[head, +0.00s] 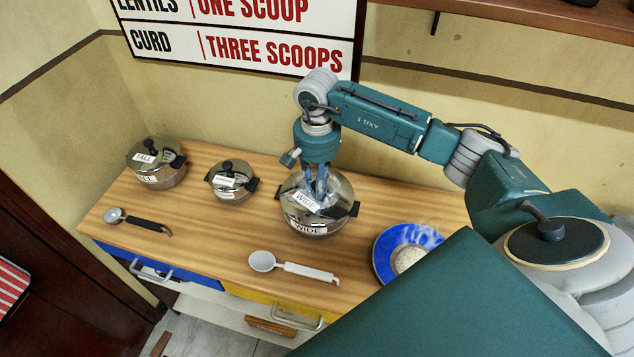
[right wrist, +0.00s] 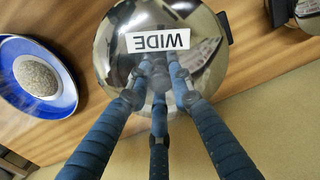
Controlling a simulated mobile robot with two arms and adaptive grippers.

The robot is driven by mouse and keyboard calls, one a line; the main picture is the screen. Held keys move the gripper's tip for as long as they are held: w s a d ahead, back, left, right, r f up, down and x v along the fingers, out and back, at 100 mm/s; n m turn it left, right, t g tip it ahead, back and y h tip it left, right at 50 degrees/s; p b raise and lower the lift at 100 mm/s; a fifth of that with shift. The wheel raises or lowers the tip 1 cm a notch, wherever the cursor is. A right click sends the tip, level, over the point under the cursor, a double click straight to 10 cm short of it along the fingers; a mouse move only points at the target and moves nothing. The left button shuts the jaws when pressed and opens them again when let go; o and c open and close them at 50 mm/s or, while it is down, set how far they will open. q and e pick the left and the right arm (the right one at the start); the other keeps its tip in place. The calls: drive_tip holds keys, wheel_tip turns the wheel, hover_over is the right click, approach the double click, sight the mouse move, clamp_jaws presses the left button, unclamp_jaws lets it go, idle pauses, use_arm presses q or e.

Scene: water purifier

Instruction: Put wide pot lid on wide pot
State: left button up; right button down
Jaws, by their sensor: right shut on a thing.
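The wide pot (head: 311,229) is a steel pot with dark side handles and a WIDE label, standing on the wooden counter. The shiny wide pot lid (head: 304,200), with its own WIDE label, is at the pot's mouth. I cannot tell whether it touches the rim or hangs just above it. My right gripper (head: 319,190) points down from above and is shut on the lid's knob. In the right wrist view, the blue fingers of the gripper (right wrist: 160,95) close around the knob and hide it; the lid (right wrist: 115,55) fills the upper middle. My left gripper is not in view.
A small lidded pot (head: 232,181) and the tall pot (head: 156,163) stand to the left. A dark-handled ladle (head: 136,221), a white-handled scoop (head: 293,268) and a blue plate (head: 382,253) with grainy food (head: 408,259) lie nearer the front edge. The wall is close behind.

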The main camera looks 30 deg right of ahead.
drive_tip(key=shift+f, duration=0.2)
drive_tip(key=c, duration=1.8)
unclamp_jaws()
drive_tip(key=shift+r, duration=0.1)
wheel_tip(320, 180, up, 11)
drive_tip(key=p, duration=0.5)
